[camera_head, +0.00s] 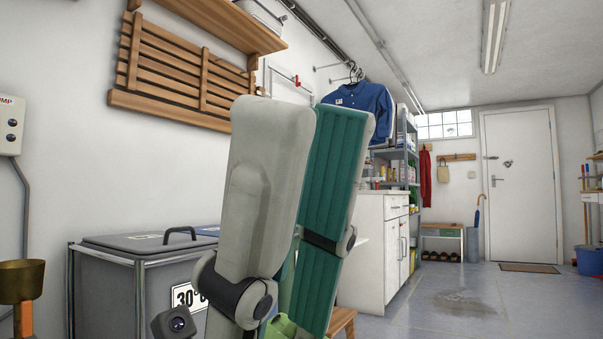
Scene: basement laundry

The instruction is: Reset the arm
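One of my arms stands folded upright in the middle of the head view, very close to the camera. Its pale grey link (268,185) rises to shoulder height of the picture, with a dark joint (240,292) at its lower end. A teal ribbed part (335,190) with a dark band stands right behind it, leaning slightly right. A small dark rounded part (178,322) shows at the bottom edge, left of the joint. I cannot make out the fingers of my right gripper. My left gripper does not show. No held object is visible.
A grey lidded bin (112,285) in a metal frame stands at left. A brass-coloured cup (22,279) is at the left edge. A white cabinet (373,235) and a shelf (402,165) stand behind the arm. Open floor (460,305) reaches to a white door (518,185).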

